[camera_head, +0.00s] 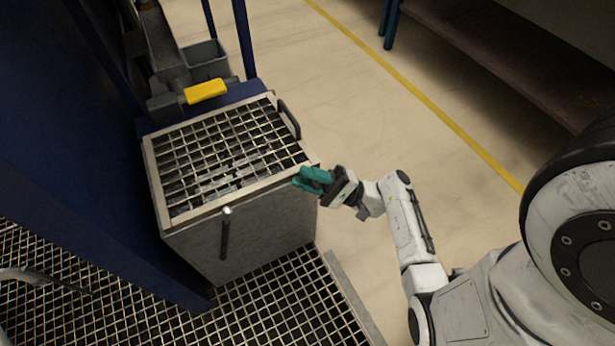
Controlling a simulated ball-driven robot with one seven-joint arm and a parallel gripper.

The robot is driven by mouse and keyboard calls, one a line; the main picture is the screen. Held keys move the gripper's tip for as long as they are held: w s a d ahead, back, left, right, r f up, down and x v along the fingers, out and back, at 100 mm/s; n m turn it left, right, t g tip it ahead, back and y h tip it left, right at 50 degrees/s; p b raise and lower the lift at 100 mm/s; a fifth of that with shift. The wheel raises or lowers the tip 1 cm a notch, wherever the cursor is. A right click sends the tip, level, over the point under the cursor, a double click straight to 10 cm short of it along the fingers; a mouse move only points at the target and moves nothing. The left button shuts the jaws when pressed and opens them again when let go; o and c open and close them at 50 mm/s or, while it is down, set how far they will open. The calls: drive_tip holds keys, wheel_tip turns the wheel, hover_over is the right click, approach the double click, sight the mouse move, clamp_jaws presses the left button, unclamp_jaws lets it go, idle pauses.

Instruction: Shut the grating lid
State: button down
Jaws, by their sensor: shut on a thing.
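The grating lid (232,145) is a metal grid in a pale flat frame. It lies across the top of a grey metal box (245,237), flat or nearly flat; I cannot tell whether a small gap is left under its edge. Dark contents show dimly through the bars. My gripper (307,180), with teal fingers, is at the lid's near right corner, shut on the lid's edge. The exact contact is partly hidden by the fingers.
Dark handles sit on the box's right side (289,119) and front (225,234). A yellow block (205,91) and an open grey bin (206,61) stand behind the box. Blue machine panels (60,170) close the left. Beige floor (350,110) is clear to the right.

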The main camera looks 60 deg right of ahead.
drive_tip(key=c, duration=1.1)
unclamp_jaws()
drive_tip(key=shift+s+d+r+h, duration=0.15)
drive_tip(key=shift+d+h, duration=0.25)
drive_tip(key=shift+d, duration=0.3)
drive_tip(key=shift+o, duration=0.2)
drive_tip(key=b+v, duration=0.2)
drive_tip(key=v, duration=0.8)
drive_tip(key=shift+s+a+f+y, duration=0.15)
drive_tip(key=shift+s+f+y, duration=0.1)
drive_tip(key=shift+f+y, duration=0.2)
